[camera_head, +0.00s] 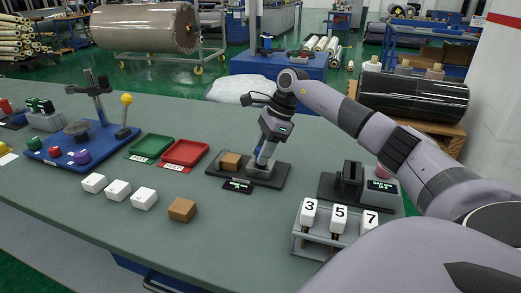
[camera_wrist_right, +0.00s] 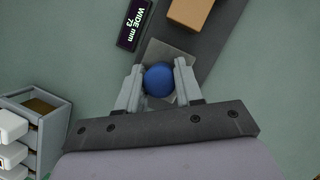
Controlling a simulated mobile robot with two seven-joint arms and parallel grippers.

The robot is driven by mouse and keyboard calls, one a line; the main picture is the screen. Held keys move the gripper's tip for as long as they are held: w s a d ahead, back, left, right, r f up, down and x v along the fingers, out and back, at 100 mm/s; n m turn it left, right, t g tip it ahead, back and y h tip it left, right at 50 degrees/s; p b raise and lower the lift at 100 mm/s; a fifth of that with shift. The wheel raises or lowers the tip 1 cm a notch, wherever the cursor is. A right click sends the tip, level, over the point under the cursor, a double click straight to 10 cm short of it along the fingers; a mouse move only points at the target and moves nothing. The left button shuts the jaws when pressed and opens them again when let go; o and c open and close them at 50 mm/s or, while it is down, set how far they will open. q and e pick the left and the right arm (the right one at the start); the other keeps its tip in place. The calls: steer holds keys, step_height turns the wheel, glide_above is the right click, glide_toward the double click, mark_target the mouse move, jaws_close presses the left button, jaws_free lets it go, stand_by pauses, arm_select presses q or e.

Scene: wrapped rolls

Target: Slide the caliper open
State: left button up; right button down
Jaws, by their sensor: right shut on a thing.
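The caliper is a dark flat base (camera_head: 281,178) on the bench, with a brown block (camera_head: 231,160) on its left part and a grey sliding plate (camera_head: 259,174) to the right of the block. A blue knob (camera_wrist_right: 158,80) stands on the grey plate. My right gripper (camera_head: 262,161) reaches down over it. In the right wrist view my right gripper (camera_wrist_right: 158,75) has its fingers on both sides of the knob, shut on it. A small display (camera_wrist_right: 134,22) beside the base reads "WIDE mm 73". My left gripper is in neither view.
Green (camera_head: 151,147) and red (camera_head: 185,153) trays lie left of the caliper. White blocks (camera_head: 117,190) and a loose brown block (camera_head: 182,209) lie in front. A rack with numbered white blocks (camera_head: 339,219) and a dark device (camera_head: 351,180) stand to the right.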

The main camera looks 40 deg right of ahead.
mark_target(271, 162)
steer(key=c, duration=0.8)
jaws_free()
steer(key=shift+w, duration=0.1)
steer(key=shift+v, duration=3.6)
steer(key=shift+a+f, duration=0.1)
